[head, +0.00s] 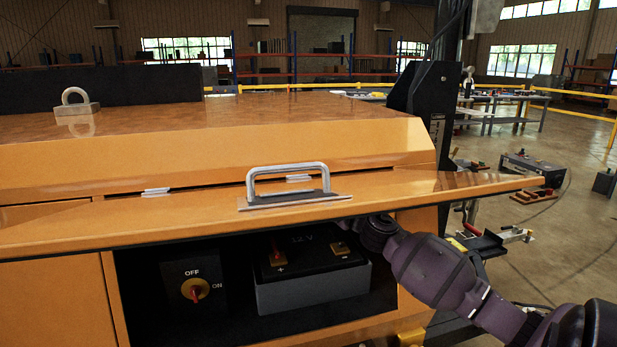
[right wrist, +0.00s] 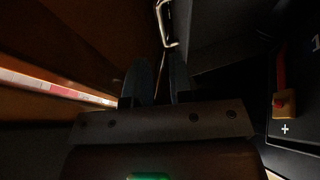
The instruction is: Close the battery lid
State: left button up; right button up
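The orange battery lid (head: 400,190) is raised and juts out above the open compartment in the head view. A metal handle (head: 288,170) stands on its top face. Below it sit the 12V battery (head: 312,285) and an OFF/ON switch (head: 193,288). My right arm reaches in from the right, with its gripper hidden under the lid in the head view. In the right wrist view the right gripper (right wrist: 159,75) has its two dark fingers apart, with nothing visibly held between them. A battery terminal (right wrist: 284,104) is to their right. My left gripper is out of view.
A bent pale metal rod (right wrist: 165,25) shows beyond the fingertips in the dim wrist view. A black upright post (head: 425,100) stands by the lid's right side. A padlock-shaped metal piece (head: 76,104) is on the orange top.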

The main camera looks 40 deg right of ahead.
aim_at(310, 176)
jog(key=x, duration=0.8)
jog(key=shift+f, duration=0.1)
jog(key=shift+c, duration=0.2)
grip_shut()
